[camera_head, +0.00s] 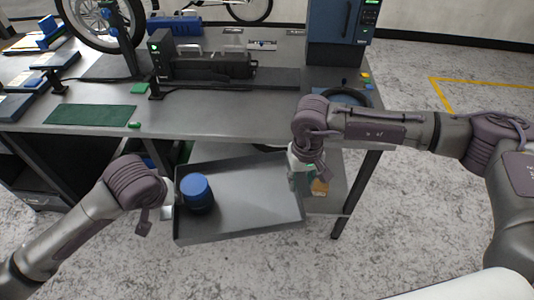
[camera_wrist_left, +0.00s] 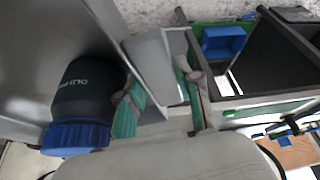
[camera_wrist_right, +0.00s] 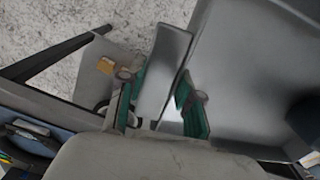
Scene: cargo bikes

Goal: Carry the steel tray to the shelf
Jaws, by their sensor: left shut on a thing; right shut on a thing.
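The steel tray (camera_head: 245,202) is held between my two grippers in front of the workbench, off the floor. A dark jar with a blue lid (camera_head: 197,193) stands inside it near its left end. My left gripper (camera_head: 168,198) is shut on the tray's left end; in the left wrist view its green-padded fingers (camera_wrist_left: 160,105) straddle the tray's wall, next to the jar (camera_wrist_left: 85,95). My right gripper (camera_head: 302,172) is shut on the tray's right end; in the right wrist view its fingers (camera_wrist_right: 160,100) clasp the tray's edge. A shelf surface (camera_head: 328,190) shows under the bench at the right.
The workbench (camera_head: 230,115) stands close beyond the tray, with a black machine (camera_head: 210,70), a green mat (camera_head: 92,115) and a blue cabinet (camera_head: 338,35) on it. A bench leg (camera_head: 357,195) stands right of the tray. Speckled floor is open at the right and in front.

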